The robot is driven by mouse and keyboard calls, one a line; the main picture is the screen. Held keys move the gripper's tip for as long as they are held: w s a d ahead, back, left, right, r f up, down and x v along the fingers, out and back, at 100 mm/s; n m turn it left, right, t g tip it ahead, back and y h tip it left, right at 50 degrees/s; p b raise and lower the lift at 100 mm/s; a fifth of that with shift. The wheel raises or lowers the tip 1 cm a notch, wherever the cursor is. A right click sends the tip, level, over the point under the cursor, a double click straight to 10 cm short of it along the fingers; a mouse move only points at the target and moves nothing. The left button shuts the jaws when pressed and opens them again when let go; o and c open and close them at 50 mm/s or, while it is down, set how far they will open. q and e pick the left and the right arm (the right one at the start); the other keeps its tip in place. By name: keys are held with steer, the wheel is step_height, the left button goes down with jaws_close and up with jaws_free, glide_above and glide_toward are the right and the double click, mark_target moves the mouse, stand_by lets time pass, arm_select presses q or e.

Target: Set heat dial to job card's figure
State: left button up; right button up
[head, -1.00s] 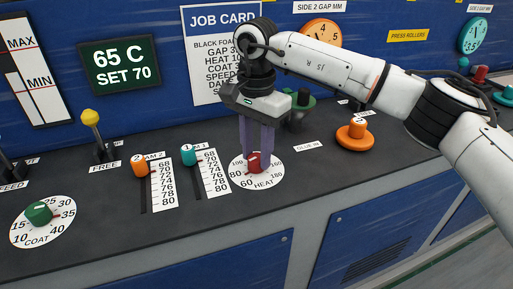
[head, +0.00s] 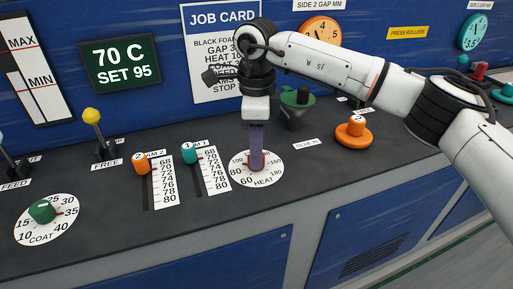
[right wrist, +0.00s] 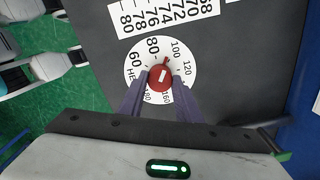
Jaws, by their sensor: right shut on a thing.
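The heat dial is a red knob (head: 263,159) on a round white scale (head: 275,172), set in the dark console top. My right gripper (head: 256,162) points down and is shut on the knob, one finger on each side in the right wrist view. There the red knob (right wrist: 160,78) has its pointer between 80 and 100. The job card (head: 213,25) is on the blue panel behind. Its heat line begins with "10", and my arm hides the rest. The green display (head: 120,63) reads 70 C, SET 95. My left gripper is not in view.
Two sliders with orange (head: 141,161) and teal (head: 189,153) knobs stand left of the dial. A green coat dial (head: 43,211) is at front left, a yellow-topped lever (head: 91,116) behind it. An orange glue knob (head: 351,132) and a dark green-topped control (head: 297,100) lie to the right.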

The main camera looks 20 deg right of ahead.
steer(key=shift+m, duration=1.1)
steer(key=o, duration=1.1)
steer(key=shift+c, duration=0.2)
step_height(320, 180, up, 10)
steer(key=shift+r, duration=0.2)
